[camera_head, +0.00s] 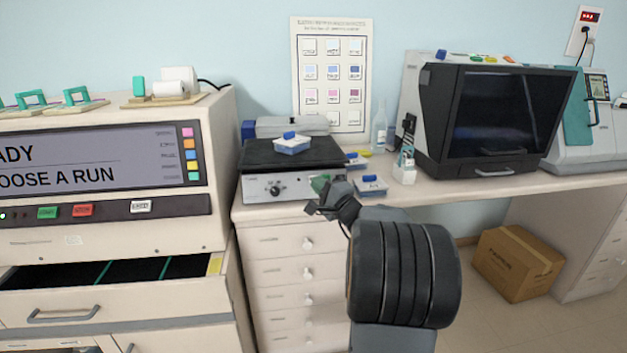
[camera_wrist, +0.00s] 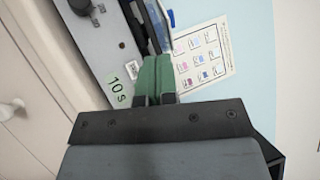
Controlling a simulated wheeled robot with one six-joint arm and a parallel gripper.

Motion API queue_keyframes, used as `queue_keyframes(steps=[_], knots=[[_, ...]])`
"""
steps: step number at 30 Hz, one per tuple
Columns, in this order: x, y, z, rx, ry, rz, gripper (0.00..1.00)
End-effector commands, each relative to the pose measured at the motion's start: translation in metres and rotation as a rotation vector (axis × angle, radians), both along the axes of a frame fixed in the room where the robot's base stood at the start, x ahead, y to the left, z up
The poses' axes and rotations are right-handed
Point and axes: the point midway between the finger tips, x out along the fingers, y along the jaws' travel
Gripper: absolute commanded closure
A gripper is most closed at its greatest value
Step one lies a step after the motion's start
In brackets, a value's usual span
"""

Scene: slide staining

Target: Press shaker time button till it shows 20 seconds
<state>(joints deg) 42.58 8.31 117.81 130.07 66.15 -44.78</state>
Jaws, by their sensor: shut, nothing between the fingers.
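The shaker (camera_head: 250,188) stands on the bench in the head view, with a dark top platform and a pale front panel bearing a black knob (camera_head: 276,188). In the wrist view its panel (camera_wrist: 97,38) runs slanted at upper left. A pale green time display (camera_wrist: 116,86) there reads "10 s". My gripper (camera_head: 319,184) is at the right end of the shaker's front; its green fingers (camera_wrist: 155,68) are shut together and empty. The fingers are close to the panel, just right of the display. I cannot tell whether they touch it. The time button is not distinguishable.
Another blue-lidded box (camera_head: 371,185) and a white bottle holder (camera_head: 404,171) stand right of my gripper. A stainer with an open drawer (camera_head: 65,312) is at left. A dark-windowed machine (camera_head: 500,120) stands at right.

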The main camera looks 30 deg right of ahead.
Motion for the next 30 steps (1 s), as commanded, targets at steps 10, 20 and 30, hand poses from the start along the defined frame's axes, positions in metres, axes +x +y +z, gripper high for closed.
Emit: queue_keyframes(steps=[10,20,30], knots=[[0.035,-0.016,-0.015,0.002,0.002,0.002,1.0],[0.061,-0.029,-0.03,0.001,0.0,0.001,1.0],[0.069,-0.033,-0.031,0.0,0.0,0.001,1.0]])
